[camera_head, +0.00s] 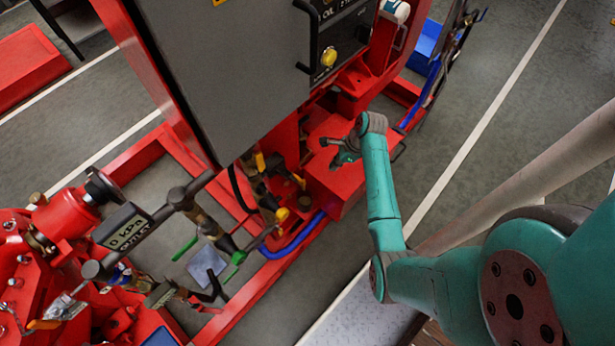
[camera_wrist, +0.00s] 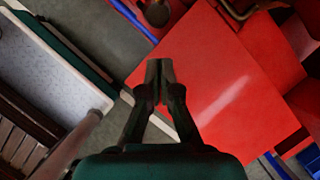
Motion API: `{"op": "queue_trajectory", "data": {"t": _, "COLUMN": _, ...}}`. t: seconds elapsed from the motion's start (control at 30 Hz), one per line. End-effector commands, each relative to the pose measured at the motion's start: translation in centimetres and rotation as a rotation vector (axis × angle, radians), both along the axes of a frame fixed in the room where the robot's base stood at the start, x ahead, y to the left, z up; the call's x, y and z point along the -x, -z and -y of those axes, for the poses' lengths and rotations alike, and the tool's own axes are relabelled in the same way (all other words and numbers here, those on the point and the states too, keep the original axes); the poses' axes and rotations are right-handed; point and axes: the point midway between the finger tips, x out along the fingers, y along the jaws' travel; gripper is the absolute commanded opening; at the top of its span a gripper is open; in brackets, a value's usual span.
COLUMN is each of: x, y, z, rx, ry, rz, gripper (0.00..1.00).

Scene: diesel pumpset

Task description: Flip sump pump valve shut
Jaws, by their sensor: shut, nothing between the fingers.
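My gripper (camera_head: 340,160) is over a red box (camera_head: 345,188) on the pumpset in the head view. In the wrist view my gripper (camera_wrist: 159,75) has its dark fingertips together with nothing between them, above the left edge of the red box top (camera_wrist: 215,80). I cannot tell which fitting is the sump pump valve, as no label naming it is readable. Left of my gripper in the head view are a yellow-handled fitting (camera_head: 282,214) and a green lever (camera_head: 237,258). Another green lever (camera_head: 185,249) lies further left. My gripper is apart from these.
A large grey cabinet (camera_head: 225,75) in a red frame stands behind the piping. A display marked OUTLET (camera_head: 127,229) is at the left. A blue hose (camera_head: 297,238) curves below the red box. Clear grey floor (camera_head: 470,150) lies to the right.

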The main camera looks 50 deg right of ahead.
Motion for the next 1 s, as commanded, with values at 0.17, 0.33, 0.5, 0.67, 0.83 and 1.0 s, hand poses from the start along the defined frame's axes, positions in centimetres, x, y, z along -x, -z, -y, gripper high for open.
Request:
{"op": "queue_trajectory", "data": {"t": 0.17, "x": 0.0, "y": -0.1, "z": 0.1, "rx": -0.002, "ry": 0.002, "rz": -0.001, "gripper": 0.00}}
{"op": "queue_trajectory", "data": {"t": 0.33, "x": 0.0, "y": 0.0, "z": 0.0, "rx": -0.001, "ry": 0.001, "rz": -0.001, "gripper": 0.00}}
{"op": "queue_trajectory", "data": {"t": 0.5, "x": -0.3, "y": 1.0, "z": -0.3, "rx": -0.002, "ry": 0.001, "rz": -0.003, "gripper": 0.00}}
{"op": "queue_trajectory", "data": {"t": 0.67, "x": -0.9, "y": 3.3, "z": -1.0, "rx": -0.003, "ry": -0.002, "rz": -0.003, "gripper": 0.00}}
{"op": "queue_trajectory", "data": {"t": 0.83, "x": -1.8, "y": 6.3, "z": -1.9, "rx": -0.003, "ry": -0.001, "rz": -0.003, "gripper": 0.00}}
{"op": "queue_trajectory", "data": {"t": 1.0, "x": -2.5, "y": 9.2, "z": -2.7, "rx": -0.003, "ry": -0.001, "rz": -0.003, "gripper": 0.00}}
